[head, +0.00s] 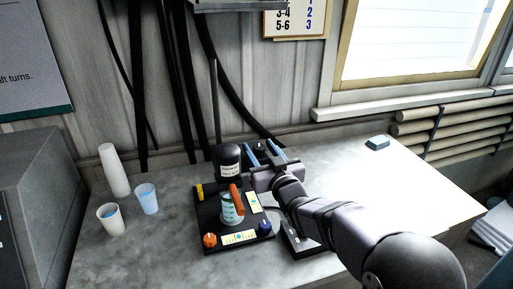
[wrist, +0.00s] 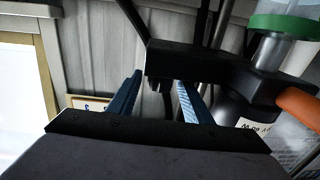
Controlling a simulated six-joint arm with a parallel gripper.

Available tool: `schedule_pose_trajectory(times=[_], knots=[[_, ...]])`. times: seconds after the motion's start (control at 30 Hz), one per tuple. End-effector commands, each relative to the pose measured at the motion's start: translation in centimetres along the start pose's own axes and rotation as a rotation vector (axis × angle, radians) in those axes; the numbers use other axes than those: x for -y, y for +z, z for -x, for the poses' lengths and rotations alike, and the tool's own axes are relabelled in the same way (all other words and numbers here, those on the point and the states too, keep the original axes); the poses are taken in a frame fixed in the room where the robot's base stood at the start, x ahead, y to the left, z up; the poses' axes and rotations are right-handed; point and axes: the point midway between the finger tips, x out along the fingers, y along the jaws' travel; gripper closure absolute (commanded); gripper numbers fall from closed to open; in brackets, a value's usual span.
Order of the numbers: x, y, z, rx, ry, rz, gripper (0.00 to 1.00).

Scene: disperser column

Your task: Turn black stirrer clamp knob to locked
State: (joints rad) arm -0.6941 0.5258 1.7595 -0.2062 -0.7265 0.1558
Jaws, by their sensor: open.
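The disperser has a black motor head (head: 229,163) on a thin upright rod (head: 215,95), above a black base (head: 205,218). A beaker (head: 230,214) stands under the head, and an orange handle (head: 236,200) hangs in front of it. My gripper (head: 262,147) is open at the column, right of the motor head. In the wrist view, its blue fingers reach up to a black clamp block (wrist: 195,63). A small dark part, apparently the black clamp knob (wrist: 160,86), shows between the fingers (wrist: 159,80). Contact and the knob's setting cannot be told.
An orange knob (head: 209,240) and a blue knob (head: 264,226) sit on the base's front corners. Cups (head: 147,200) and a cup stack (head: 113,170) stand left. Black cables (head: 180,90) hang behind. A teal block (head: 377,143) lies right.

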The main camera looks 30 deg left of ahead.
Motion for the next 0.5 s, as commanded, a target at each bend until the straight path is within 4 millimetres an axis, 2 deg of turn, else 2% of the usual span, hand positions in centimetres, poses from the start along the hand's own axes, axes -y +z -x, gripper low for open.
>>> schedule_pose_trajectory(times=[0.2,0.5], knots=[[0.0,0.1,2.0,0.000,0.000,0.000,0.55],[0.0,0.0,2.7,0.000,0.000,0.000,0.55]])
